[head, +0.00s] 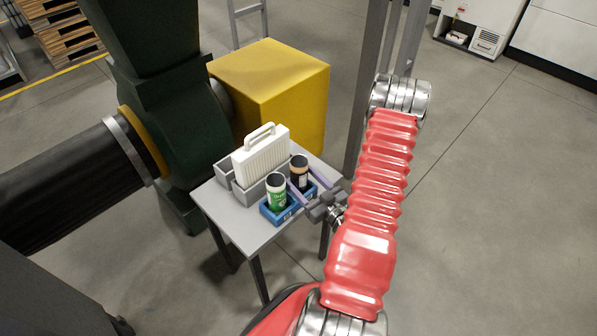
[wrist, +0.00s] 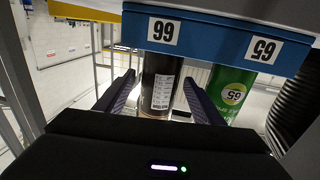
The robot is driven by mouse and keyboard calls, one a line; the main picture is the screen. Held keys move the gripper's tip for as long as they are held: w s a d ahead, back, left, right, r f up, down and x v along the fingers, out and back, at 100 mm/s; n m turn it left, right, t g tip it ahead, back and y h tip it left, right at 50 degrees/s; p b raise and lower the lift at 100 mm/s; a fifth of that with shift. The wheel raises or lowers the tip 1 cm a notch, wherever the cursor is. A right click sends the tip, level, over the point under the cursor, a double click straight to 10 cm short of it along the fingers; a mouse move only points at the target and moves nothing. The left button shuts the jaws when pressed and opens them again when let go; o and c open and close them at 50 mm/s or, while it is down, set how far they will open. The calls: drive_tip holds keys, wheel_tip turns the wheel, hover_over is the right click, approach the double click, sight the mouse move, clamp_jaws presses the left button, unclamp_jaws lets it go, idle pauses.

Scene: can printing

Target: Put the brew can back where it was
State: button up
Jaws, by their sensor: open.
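A dark can (head: 299,171) with an orange-brown band stands upright in the right slot of a small blue holder (head: 268,212). I cannot read a name on it, so I cannot tell whether it is the brew can. A green and white can (head: 276,192) stands in the left slot. My gripper (head: 302,180) is open, with its purple fingers on either side of the dark can. The wrist view, which is upside down, shows the dark can (wrist: 159,90) between the spread fingers, with gaps beside it. The green can (wrist: 232,95) is outside the fingers. The holder (wrist: 205,38) hides the can bases.
A grey table (head: 228,212) carries the holder and, behind it, a grey bin (head: 250,191) with a white ribbed, handled case (head: 262,153). A yellow block (head: 280,85) and dark green machinery (head: 165,120) stand close behind and left. Floor is open to the right.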

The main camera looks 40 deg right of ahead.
sight(305, 182)
drive_tip(key=shift+s+a, duration=0.2)
drive_tip(key=shift+s, duration=1.5)
drive_tip(key=shift+s+a, duration=0.2)
drive_tip(key=shift+s, duration=1.45)
drive_tip(key=shift+s, duration=0.1)
